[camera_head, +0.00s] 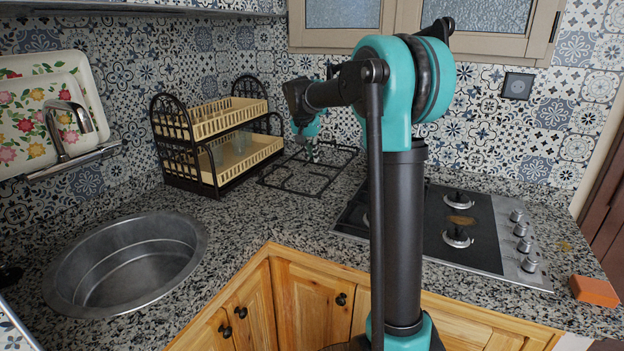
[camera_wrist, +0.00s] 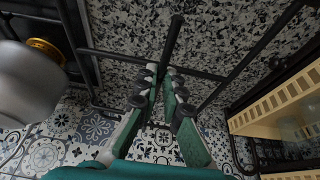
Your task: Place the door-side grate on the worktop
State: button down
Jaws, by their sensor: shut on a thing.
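A black wire grate (camera_head: 292,190) lies flat at, or just above, the speckled worktop (camera_head: 325,222), between the dish rack and the hob. My gripper (camera_head: 309,150) is over its far part. In the wrist view, my gripper's fingertips (camera_wrist: 161,72) are closed on one black bar of the grate (camera_wrist: 172,38), with speckled stone behind the bars. I cannot tell whether the grate touches the worktop. The right part of the hob (camera_head: 485,235) shows bare burners with no grate over them. My arm hides much of the hob's left part.
A two-tier dish rack (camera_head: 218,150) stands close left of the grate; it also shows in the wrist view (camera_wrist: 275,105). A round sink (camera_head: 125,265) is at the left. An orange block (camera_head: 594,291) lies at the right edge. A grey object (camera_wrist: 28,85) is near the wrist camera.

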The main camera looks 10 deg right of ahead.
aim_at(308, 161)
jog(key=shift+f, duration=4.45)
jog(key=c, duration=1.7)
grip_release()
jog(key=v, duration=1.2)
jog(key=shift+s, duration=0.1)
